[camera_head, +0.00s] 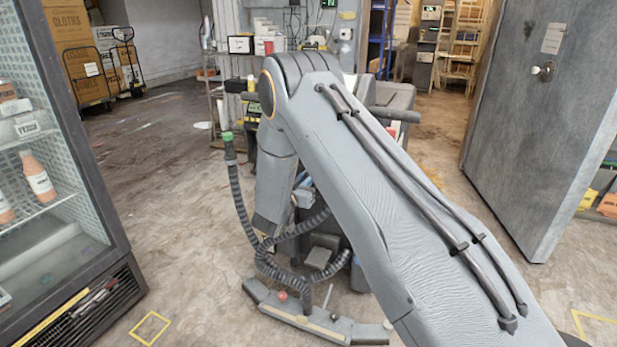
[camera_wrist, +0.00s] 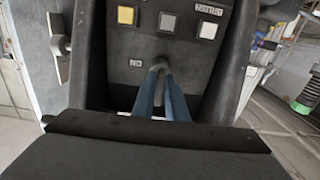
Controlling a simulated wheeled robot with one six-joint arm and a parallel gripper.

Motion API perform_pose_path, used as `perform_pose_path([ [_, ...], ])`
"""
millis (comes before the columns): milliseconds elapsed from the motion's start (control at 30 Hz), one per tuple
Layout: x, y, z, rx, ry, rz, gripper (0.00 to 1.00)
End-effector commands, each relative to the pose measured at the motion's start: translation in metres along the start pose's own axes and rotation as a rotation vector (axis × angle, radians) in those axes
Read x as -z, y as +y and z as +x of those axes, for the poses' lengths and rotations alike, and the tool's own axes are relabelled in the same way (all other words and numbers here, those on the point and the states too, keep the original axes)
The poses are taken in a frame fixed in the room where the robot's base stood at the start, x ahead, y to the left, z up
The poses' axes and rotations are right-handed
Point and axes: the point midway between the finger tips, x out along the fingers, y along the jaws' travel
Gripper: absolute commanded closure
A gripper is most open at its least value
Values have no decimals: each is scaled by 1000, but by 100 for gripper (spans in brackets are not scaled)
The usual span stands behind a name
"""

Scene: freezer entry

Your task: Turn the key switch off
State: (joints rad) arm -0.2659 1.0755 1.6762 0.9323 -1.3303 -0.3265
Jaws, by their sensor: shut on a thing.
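In the wrist view, the key switch (camera_wrist: 159,66) is a small grey piece on the dark control panel (camera_wrist: 118,98). My gripper (camera_wrist: 161,73) has two blue fingers, which are shut on the key switch and partly cover it. An upside-down ON label (camera_wrist: 136,63) is just left of the fingertips. The key's exact angle is hard to tell. In the head view, my arm hides the gripper and the key, and the floor-cleaning machine (camera_head: 303,318) stands partly behind the arm.
In the head view, a glass-fronted fridge (camera_head: 105,215) stands left and a grey door (camera_head: 535,130) right. A ribbed hose (camera_head: 240,205) hangs from the machine. Floor at left is clear.

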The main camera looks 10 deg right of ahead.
Motion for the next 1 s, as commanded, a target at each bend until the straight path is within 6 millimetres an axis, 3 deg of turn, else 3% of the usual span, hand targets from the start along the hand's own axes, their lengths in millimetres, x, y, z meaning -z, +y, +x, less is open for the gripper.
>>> perform_pose_path([
  [267,0,0,0,1,0,0,100],
  [300,0,0,0,1,0,1,81],
  [367,0,0,0,1,0,1,73],
  [733,0,-1,-6,2,-1,0,73],
  [1000,0,-2,-48,4,0,0,73],
])
